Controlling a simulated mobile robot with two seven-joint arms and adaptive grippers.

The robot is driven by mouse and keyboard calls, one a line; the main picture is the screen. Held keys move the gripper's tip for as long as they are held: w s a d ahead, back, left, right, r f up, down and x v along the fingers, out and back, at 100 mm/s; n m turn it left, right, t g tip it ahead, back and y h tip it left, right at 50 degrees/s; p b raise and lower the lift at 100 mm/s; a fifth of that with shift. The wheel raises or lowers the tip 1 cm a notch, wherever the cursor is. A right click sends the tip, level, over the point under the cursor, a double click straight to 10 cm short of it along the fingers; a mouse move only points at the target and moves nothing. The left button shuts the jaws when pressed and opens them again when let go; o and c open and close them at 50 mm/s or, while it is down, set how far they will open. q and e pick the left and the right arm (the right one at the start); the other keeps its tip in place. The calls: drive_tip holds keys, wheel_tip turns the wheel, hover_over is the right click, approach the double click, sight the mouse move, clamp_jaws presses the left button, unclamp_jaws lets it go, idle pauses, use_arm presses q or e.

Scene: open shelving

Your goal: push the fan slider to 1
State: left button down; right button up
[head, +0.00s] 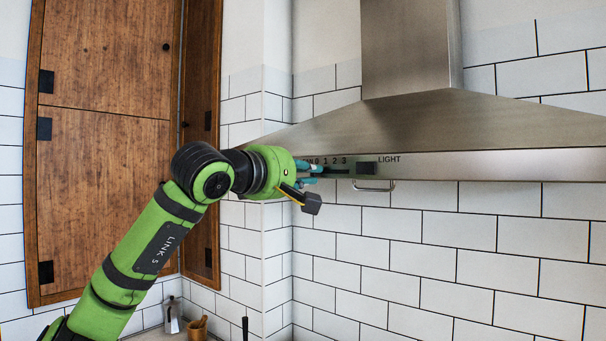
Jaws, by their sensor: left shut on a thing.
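The fan control sits on the front strip of the steel range hood (480,163), with a scale marked 0, 1, 2, 3 (331,160) and a dark slot (337,173) below it. My left gripper (314,168) is at the left end of this scale, near the 0. Its teal fingertips are shut on the fan slider's knob, which they hide, so its exact setting cannot be read. My right gripper is not in view.
A dark block (367,168) sits beside the LIGHT label, right of the fan scale. A metal handle (374,187) hangs below the hood edge. Tall wooden cabinets (105,160) stand at left. The tiled wall (450,250) below the hood is clear.

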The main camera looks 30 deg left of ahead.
use_arm(q)
drive_tip(key=shift+s+d+r, duration=0.1)
drive_tip(key=shift+d+r, duration=0.15)
drive_tip(key=shift+d, duration=0.45)
drive_tip(key=c, duration=1.2)
unclamp_jaws()
drive_tip(key=shift+o, duration=0.2)
drive_tip(key=shift+f, duration=0.1)
drive_tip(key=shift+s, duration=0.1)
drive_tip(key=s, duration=1.1)
drive_tip(key=shift+s+a, duration=0.4)
drive_tip(key=shift+a, duration=0.05)
